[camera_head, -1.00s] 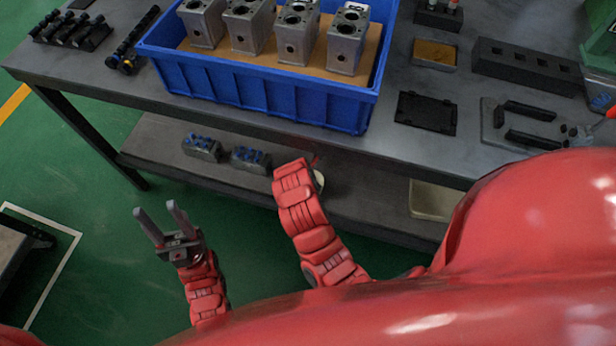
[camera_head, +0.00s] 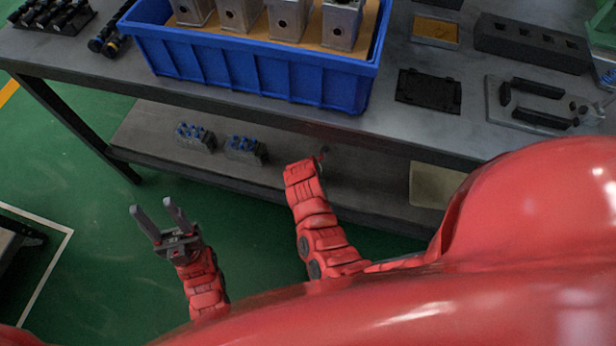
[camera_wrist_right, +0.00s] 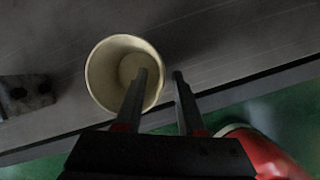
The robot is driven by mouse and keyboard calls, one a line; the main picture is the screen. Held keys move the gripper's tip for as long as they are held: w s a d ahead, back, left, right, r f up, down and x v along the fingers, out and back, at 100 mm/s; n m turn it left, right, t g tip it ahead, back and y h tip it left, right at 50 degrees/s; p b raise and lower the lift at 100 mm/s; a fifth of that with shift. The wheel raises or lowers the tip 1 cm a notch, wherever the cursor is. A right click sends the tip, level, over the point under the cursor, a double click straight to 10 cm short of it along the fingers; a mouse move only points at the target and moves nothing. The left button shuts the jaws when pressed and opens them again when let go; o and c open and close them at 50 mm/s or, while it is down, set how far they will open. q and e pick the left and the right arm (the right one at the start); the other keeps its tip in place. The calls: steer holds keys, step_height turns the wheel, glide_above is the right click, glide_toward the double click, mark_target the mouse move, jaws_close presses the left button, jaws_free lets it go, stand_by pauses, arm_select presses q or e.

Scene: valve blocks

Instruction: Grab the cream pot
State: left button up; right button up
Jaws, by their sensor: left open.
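The cream pot (camera_wrist_right: 98,78) is round and open-topped, and the right wrist view looks into it on the grey lower shelf (camera_head: 170,165). My right gripper (camera_wrist_right: 161,74) is open at the pot's right side. One finger overlaps the pot's mouth and the other is right of the rim; I cannot tell whether the first is inside or above it. In the head view my right arm hides this gripper and the pot. My left gripper (camera_head: 154,206) is open and empty over the green floor, left of my right arm.
A blue crate (camera_head: 250,75) with metal valve blocks (camera_head: 285,20) stands on the table above the shelf. Two small blocks with blue tops (camera_head: 245,150) sit on the shelf, left of my right arm. A cream box (camera_head: 436,186) is on the shelf at right.

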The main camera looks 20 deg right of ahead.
steer(key=shift+w+d+f, duration=0.15)
steer(key=shift+f, duration=0.35)
jaws_close()
steer(key=shift+r, duration=0.15)
